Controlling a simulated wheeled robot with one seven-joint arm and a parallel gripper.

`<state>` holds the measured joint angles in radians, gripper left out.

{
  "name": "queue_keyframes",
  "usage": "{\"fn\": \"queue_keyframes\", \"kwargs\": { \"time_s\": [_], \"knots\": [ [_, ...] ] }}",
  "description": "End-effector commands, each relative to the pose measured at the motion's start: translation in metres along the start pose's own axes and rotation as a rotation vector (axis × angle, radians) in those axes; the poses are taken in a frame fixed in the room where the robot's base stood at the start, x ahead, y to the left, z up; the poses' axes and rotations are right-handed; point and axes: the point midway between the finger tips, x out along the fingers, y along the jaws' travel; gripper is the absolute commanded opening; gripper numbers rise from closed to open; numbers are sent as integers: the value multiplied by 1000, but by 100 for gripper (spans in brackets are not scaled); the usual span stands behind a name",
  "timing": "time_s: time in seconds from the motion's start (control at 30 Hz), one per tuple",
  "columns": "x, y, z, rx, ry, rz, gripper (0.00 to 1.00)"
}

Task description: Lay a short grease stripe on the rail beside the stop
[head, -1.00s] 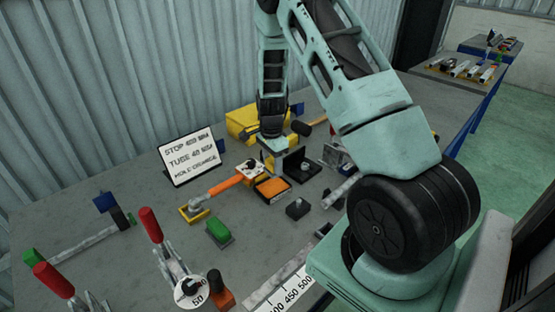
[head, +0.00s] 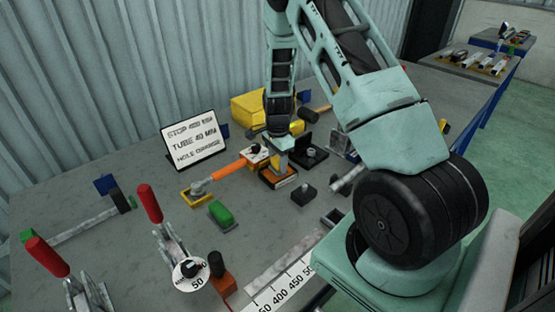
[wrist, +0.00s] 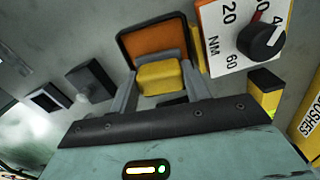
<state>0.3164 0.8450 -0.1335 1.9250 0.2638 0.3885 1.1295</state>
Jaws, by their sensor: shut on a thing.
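My gripper (head: 283,150) is shut on a yellow block (wrist: 161,77), with a grey finger on each side of it. In the head view the yellow block (head: 281,160) is just over a dark-edged, orange-lined tray (head: 279,178). The tray's orange inside (wrist: 155,45) shows behind the block in the wrist view; I cannot tell whether they touch. A pale rail (head: 285,258) runs along the front edge beside a number scale (head: 287,287). A dark block (head: 335,217) near the rail's far end may be the stop. My arm hides part of that side.
A green block (head: 221,214), a small dark block (head: 304,194) and red-handled clamps (head: 150,203) stand nearby. A sign (head: 194,140) and yellow box (head: 262,108) stand behind.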

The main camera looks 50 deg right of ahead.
Motion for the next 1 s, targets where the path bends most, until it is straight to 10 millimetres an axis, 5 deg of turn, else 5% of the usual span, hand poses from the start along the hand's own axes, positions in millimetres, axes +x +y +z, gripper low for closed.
{"fn": "queue_keyframes", "kwargs": {
  "time_s": [1.0],
  "knots": [
    [6, 0, 0, 0, 0, -1, 29]
  ]
}}
